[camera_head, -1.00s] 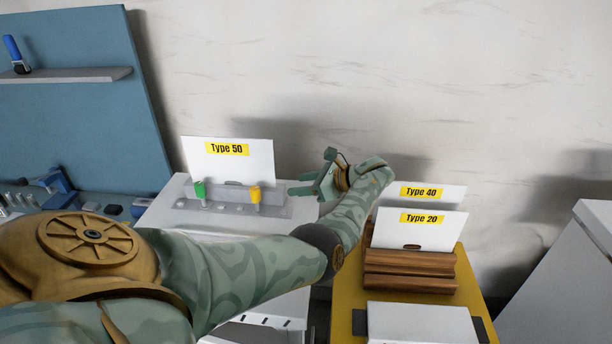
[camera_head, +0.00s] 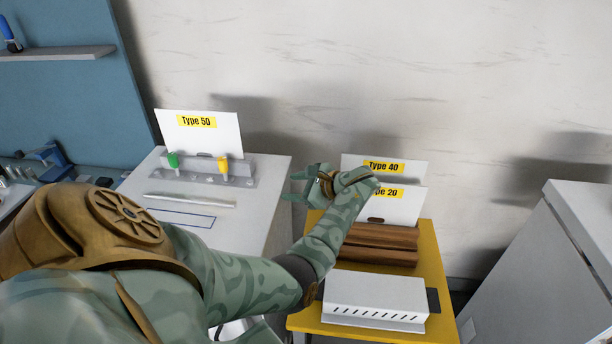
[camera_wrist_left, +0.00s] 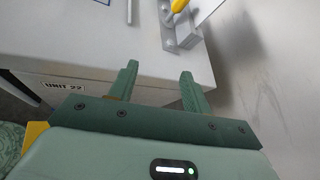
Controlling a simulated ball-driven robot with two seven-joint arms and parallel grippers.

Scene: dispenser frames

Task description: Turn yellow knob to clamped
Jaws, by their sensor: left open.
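The yellow knob (camera_head: 223,165) stands upright at the right end of a grey clamp bar (camera_head: 200,177) on the white unit, in front of the "Type 50" card (camera_head: 198,132). A green knob (camera_head: 173,160) is at the bar's left end. My left gripper (camera_head: 290,187) is open and empty, to the right of the yellow knob and apart from it. In the left wrist view, the open fingers (camera_wrist_left: 159,68) point towards the white unit, with the yellow knob (camera_wrist_left: 179,5) beyond them at the top edge. My right gripper is not in view.
A yellow stand (camera_head: 437,262) with wooden blocks (camera_head: 375,245), "Type 40" (camera_head: 385,166) and "Type 20" cards is at the right, close to my left forearm. A metal rod (camera_head: 190,201) lies on the white unit (camera_head: 262,180). The wall is behind.

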